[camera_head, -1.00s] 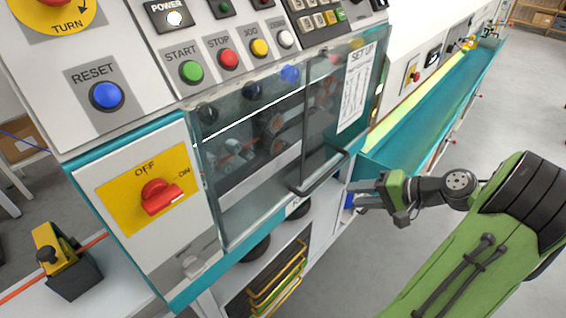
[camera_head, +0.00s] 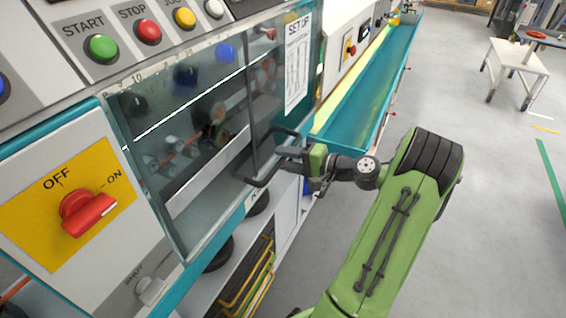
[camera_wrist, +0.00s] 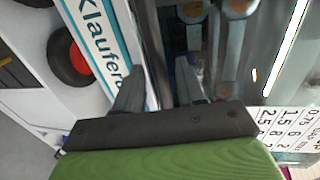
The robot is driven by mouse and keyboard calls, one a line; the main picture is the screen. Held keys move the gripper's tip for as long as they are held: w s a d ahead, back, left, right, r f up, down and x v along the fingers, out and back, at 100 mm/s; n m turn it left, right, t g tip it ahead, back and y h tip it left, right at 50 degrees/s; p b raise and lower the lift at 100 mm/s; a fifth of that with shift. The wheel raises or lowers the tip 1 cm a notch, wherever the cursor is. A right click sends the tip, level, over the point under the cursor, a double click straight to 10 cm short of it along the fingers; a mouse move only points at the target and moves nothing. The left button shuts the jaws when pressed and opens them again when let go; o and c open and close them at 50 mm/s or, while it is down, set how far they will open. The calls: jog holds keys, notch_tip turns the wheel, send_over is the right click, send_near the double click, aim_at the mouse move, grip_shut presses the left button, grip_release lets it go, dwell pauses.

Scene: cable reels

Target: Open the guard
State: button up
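The guard (camera_head: 190,135) is a clear panel over the machine's front, with dark rollers and knobs visible behind it. It looks closed. Its dark bar handle (camera_head: 262,182) runs along the lower right part of the panel. My gripper (camera_head: 284,151) is at the right part of this handle. In the wrist view my gripper (camera_wrist: 160,88) has its two fingers apart, with a dark bar (camera_wrist: 149,45), seemingly the handle, between them. I cannot tell whether the fingers touch it.
A red OFF/ON switch (camera_head: 88,213) and green start button (camera_head: 102,48) sit left of and above the guard. A teal trough (camera_head: 365,95) extends behind my arm. Open floor lies to the right, with a white table (camera_head: 517,58) farther back.

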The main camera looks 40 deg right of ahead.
jog(key=shift+w+a, duration=0.2)
jog(key=shift+w, duration=0.35)
grip_shut()
